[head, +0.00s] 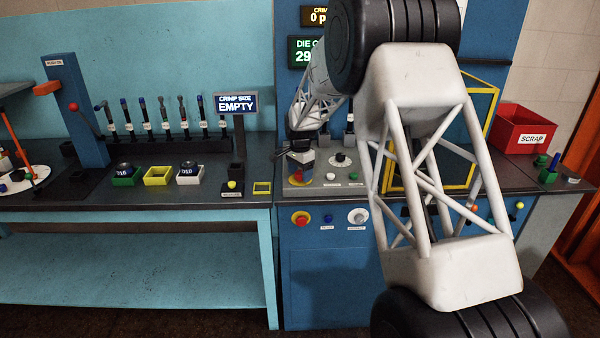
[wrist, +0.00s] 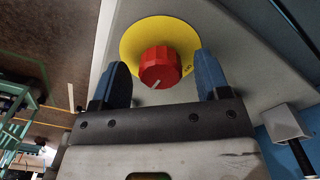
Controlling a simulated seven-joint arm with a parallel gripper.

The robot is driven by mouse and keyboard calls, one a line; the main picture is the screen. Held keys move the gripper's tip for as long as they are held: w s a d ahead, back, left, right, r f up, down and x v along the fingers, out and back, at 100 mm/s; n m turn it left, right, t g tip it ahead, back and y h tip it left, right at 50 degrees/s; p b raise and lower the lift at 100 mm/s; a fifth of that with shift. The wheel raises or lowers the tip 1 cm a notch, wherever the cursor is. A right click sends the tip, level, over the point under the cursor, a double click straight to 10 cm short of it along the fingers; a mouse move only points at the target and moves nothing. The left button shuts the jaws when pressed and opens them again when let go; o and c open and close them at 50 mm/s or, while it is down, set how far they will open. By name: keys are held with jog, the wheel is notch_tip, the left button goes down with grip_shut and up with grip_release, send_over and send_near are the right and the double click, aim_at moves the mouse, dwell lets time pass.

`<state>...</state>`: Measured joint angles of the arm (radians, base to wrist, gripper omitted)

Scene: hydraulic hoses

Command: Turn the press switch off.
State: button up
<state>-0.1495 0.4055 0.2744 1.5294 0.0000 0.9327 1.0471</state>
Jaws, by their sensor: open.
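A red rotary knob (wrist: 160,68) on a round yellow plate (wrist: 140,35) is mounted on a grey panel. Its white mark points down and slightly left in the wrist view. Small lettering at the plate's right edge is too small to read surely. My gripper (wrist: 160,80) is open, with one blue finger on each side of the knob. Gaps show between the fingers and the knob, so it is not gripped. In the head view my gripper (head: 301,163) points down over the left of the grey control panel (head: 325,183), largely hiding this knob.
A black knob (head: 340,158) is on the grey panel. A yellow-framed guard (head: 487,110) and red scrap bin (head: 523,128) stand right.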

jog(key=c, duration=0.9)
jog(key=shift+n, duration=0.3)
jog(key=n, duration=0.8)
jog(key=shift+n, duration=0.4)
jog(key=n, duration=0.4)
jog(key=shift+d, duration=0.1)
jog(key=shift+r+n, duration=0.1)
jog(key=shift+n, duration=2.1)
